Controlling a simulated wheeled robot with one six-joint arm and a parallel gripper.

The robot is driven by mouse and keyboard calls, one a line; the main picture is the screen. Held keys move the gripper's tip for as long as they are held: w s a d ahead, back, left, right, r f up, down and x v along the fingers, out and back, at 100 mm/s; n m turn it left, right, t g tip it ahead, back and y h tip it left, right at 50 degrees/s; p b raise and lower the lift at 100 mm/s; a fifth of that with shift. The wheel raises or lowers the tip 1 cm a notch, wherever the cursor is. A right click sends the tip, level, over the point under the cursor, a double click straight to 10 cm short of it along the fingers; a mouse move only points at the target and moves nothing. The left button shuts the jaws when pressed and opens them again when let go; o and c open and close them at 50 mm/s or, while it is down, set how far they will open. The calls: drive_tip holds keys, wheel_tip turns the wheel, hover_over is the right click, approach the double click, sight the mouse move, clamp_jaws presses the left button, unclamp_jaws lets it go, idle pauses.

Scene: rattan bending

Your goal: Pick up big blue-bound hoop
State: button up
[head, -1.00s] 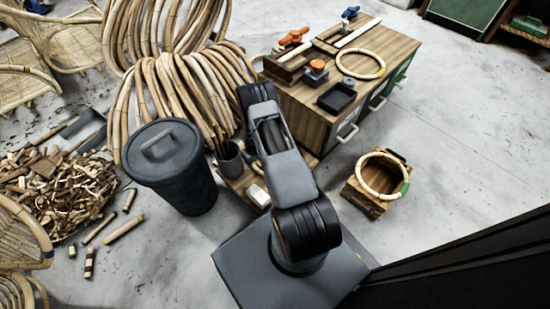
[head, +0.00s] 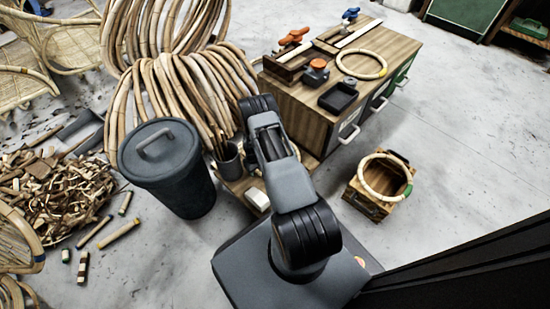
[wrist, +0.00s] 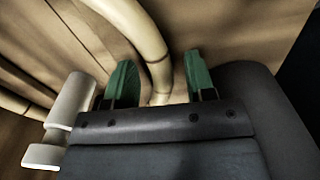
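In the wrist view my gripper (wrist: 160,85) is open, its two green fingertips apart. A thick pale curved cane (wrist: 147,35) runs down to the gap between them; I cannot tell whether the fingers touch it. No blue binding shows on it. In the head view my arm hides the gripper. One hoop (head: 342,67) with a yellowish binding lies on the workbench. Another hoop (head: 366,184) with a green binding rests on a wooden crate (head: 362,204). No blue-bound hoop can be made out.
The wooden workbench (head: 298,110) carries clamps and a black tray (head: 337,98). A dark lidded bin (head: 185,185) stands left of my arm, near large cane coils (head: 170,90) and a scrap pile (head: 55,190). A white block (head: 257,199) sits beside my arm.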

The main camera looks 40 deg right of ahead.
clamp_jaws()
idle(0.3)
